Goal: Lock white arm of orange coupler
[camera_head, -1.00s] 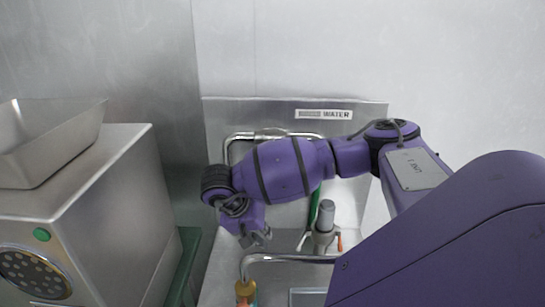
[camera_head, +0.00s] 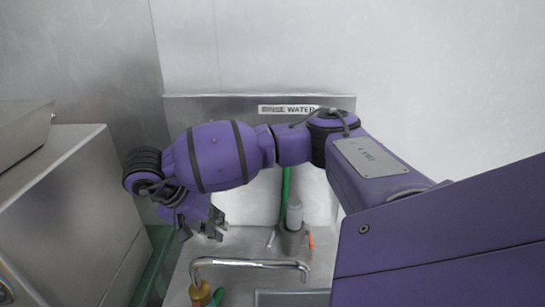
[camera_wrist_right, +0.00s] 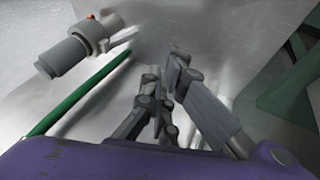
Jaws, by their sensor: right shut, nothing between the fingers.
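A grey coupler (camera_head: 291,236) stands upright on the sink unit in the head view, at the end of a green hose. It has a small orange lever (camera_head: 311,238) on its right and a pale arm (camera_head: 271,238) on its left. In the right wrist view a grey coupling (camera_wrist_right: 63,58) with a red tip (camera_wrist_right: 91,17) lies at upper left. I cannot tell whether the pale arm is locked. An orange-brown fitting (camera_head: 201,294) sits below the tap spout. My right gripper (camera_head: 212,232) is shut and empty, left of and apart from the grey coupler. My left gripper is not in view.
A bent metal tap pipe (camera_head: 250,263) crosses below the gripper. A steel machine (camera_head: 75,205) stands at left beside a green frame (camera_head: 155,268). The green hose (camera_wrist_right: 88,92) runs left of the fingers in the wrist view. A steel backsplash (camera_head: 190,112) stands behind.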

